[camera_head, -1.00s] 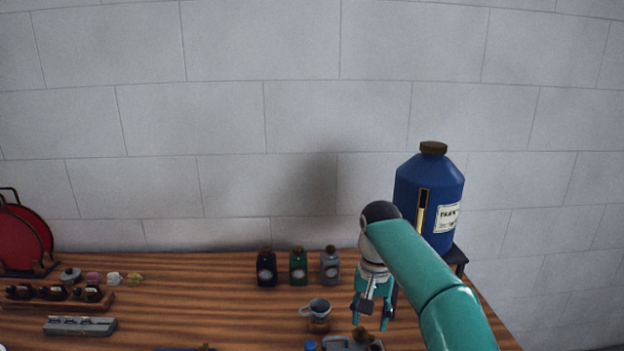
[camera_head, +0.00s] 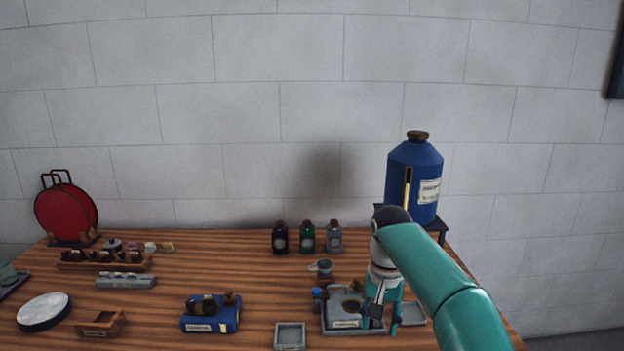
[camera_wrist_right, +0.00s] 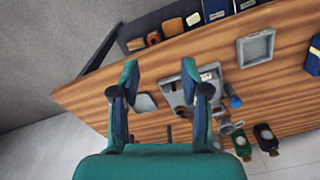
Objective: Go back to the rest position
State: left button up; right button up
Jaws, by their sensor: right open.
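My right gripper (camera_head: 384,300) hangs fingers-down over the right part of the wooden table in the head view. In the right wrist view the right gripper (camera_wrist_right: 165,85) is open, with nothing between its fingers. A grey tray (camera_head: 338,327) with small parts on it lies below and beside it, partly hidden by the gripper. My left gripper shows in neither view.
A large blue tank (camera_head: 412,180) stands on a dark stand behind my right arm. Three bottles (camera_head: 307,238) stand at the back, with a grey cup (camera_head: 321,267) in front. A blue box (camera_head: 211,314) and an empty grey dish (camera_head: 289,336) lie near the front.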

jog(key=s+d+f+g+y, duration=0.1)
jog(key=s+d+f+g, duration=0.1)
jog(key=s+f, duration=0.45)
jog(key=s+d+f+g, duration=0.1)
jog(key=s+d+f, duration=0.15)
jog(key=f, duration=0.65)
jog(key=s+d+f+g+y, duration=0.1)
jog(key=s+d+f+g, duration=0.1)
jog(key=s+f, duration=0.45)
jog(key=s+a+f+t+y, duration=0.1)
jog(key=s+a+f+t, duration=0.1)
jog(key=s+a+f, duration=0.2)
jog(key=s+a+f+n+t+y, duration=0.1)
jog(key=s+a+f+t, duration=0.2)
jog(key=s+f, duration=0.5)
jog(key=shift+s+a+f, duration=0.3)
jog(key=shift+s+a, duration=0.15)
jog(key=shift+s, duration=1.8)
